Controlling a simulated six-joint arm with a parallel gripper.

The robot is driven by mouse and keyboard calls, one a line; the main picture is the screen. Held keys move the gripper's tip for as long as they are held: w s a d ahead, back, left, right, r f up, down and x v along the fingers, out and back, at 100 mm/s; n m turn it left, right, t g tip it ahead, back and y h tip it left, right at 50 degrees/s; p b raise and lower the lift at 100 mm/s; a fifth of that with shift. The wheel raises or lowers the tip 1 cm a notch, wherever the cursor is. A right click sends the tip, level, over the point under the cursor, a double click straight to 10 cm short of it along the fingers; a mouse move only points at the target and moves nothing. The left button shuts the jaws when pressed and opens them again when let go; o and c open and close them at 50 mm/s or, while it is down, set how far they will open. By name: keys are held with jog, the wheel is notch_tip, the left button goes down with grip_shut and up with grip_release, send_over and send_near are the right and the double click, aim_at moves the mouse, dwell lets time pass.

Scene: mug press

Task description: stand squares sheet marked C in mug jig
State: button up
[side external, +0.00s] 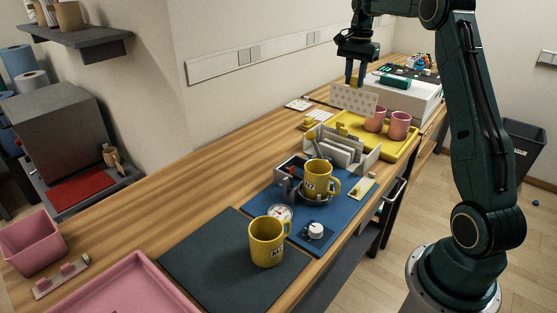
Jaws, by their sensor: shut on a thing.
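The sheet hangs upright in the air, above and behind the sheet rack (367,163). The marks are too small to tell their shape, and no letter can be read on it. The mug jig (291,172) stands on a blue board (267,206) and has a yellow mug (319,175) in it. The mug has a dark-lettered label, and its handle points right. White sheets (341,156) stand in the rack.
A second yellow mug (266,243) stands on a dark mat (205,261). A yellow tray (398,152) holds two pink mugs (399,126) near a white machine (411,93). A pink tray (140,290) and pink bin (30,241) are front left. Bare wood (190,210) lies along the wall side.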

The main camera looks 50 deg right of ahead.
jog(key=w+a+f+m, duration=0.1)
jog(key=a+f+m, duration=0.3)
jog(key=a+m, duration=0.4)
jog(key=w+a+f+m, duration=0.2)
jog(key=a+f+m, duration=0.1)
jog(key=a+m, duration=0.6)
jog(key=shift+a+f+m+g, duration=0.3)
jog(key=shift+a+f+g, duration=0.1)
jog(key=shift+a, duration=1.35)
jog(key=shift+w+f, duration=0.1)
jog(key=shift+f, duration=0.1)
notch_tip(320, 180, down, 7)
dwell(0.4)
